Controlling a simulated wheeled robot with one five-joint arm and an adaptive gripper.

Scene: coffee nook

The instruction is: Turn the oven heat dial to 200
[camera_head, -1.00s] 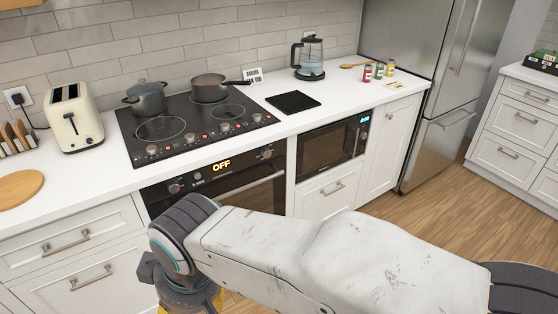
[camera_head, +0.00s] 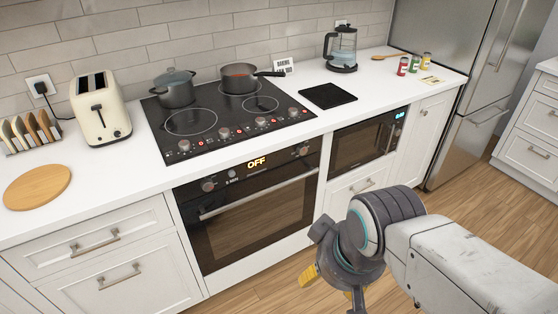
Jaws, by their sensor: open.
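The oven (camera_head: 250,215) is built in under the cooktop, with its door shut. Its lit display (camera_head: 257,162) reads OFF. One round knob (camera_head: 208,186) is at the left end of the panel and another knob (camera_head: 303,151) at the right end. The markings are too small to read, so I cannot tell which is the heat dial. My gripper (camera_head: 333,287) is open and empty, pointing down with a yellow fingertip showing. In the picture it is right of and below the oven panel, apart from both knobs. My wrist partly hides it.
The oven handle (camera_head: 260,199) sticks out below the panel. The cooktop (camera_head: 229,122) above has its own knobs, a lidded pot (camera_head: 176,91) and a pan (camera_head: 239,80). A microwave (camera_head: 362,146) is right of the oven. The wooden floor in front shows no obstacles.

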